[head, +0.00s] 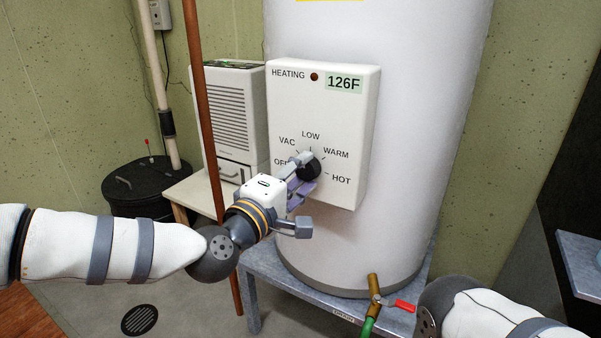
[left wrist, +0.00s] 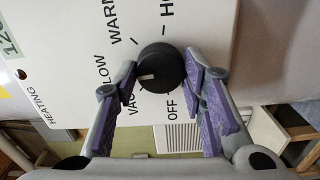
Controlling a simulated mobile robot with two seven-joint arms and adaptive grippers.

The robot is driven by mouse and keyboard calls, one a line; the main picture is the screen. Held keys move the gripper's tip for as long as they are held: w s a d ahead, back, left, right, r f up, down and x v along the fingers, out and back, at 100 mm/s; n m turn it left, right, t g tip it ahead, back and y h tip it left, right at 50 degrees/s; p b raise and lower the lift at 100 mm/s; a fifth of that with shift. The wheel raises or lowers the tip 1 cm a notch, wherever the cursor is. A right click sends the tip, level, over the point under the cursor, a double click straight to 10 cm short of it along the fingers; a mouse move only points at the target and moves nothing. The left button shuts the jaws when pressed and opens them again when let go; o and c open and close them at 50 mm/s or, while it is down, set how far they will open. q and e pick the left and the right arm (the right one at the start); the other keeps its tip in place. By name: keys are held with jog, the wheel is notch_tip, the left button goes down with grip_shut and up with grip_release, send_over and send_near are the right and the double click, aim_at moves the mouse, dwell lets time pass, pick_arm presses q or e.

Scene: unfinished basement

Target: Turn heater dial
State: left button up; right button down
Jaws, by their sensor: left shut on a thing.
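The heater dial (head: 312,168) is a round black knob on the white control panel (head: 330,105) of the tank. Labels OFF, VAC, LOW, WARM and HOT ring it. The panel display reads 126F. My left gripper (head: 305,173) is shut on the dial, one finger on each side. In the left wrist view, the dial (left wrist: 158,66) sits between the purple-padded fingertips (left wrist: 160,75). Its white mark points to the LOW and VAC side; I cannot tell the exact setting. The OFF label is partly hidden by the fingers in the head view. My right gripper is out of view.
The white tank (head: 420,150) stands on a grey metal stand (head: 285,283). A brass valve with a red handle (head: 403,306) is low in front, near my right arm. A copper pipe (head: 203,110) runs upright close to my left wrist. A white louvred unit (head: 233,120) stands behind.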

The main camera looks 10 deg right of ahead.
pick_arm(q)
jog(key=m+p, duration=0.1)
jog(key=m, duration=0.4)
jog(key=shift+r+m, duration=0.15)
jog(key=shift+m, duration=0.25)
jog(key=shift+m+p, duration=0.95)
jog(key=shift+m, duration=1.55)
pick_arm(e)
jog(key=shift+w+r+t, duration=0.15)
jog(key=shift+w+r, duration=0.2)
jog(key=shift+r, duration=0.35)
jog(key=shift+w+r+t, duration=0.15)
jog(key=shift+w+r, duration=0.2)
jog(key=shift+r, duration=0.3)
pick_arm(q)
jog(key=o, duration=1.2)
jog(key=shift+c, duration=0.2)
jog(key=shift+a, duration=0.1)
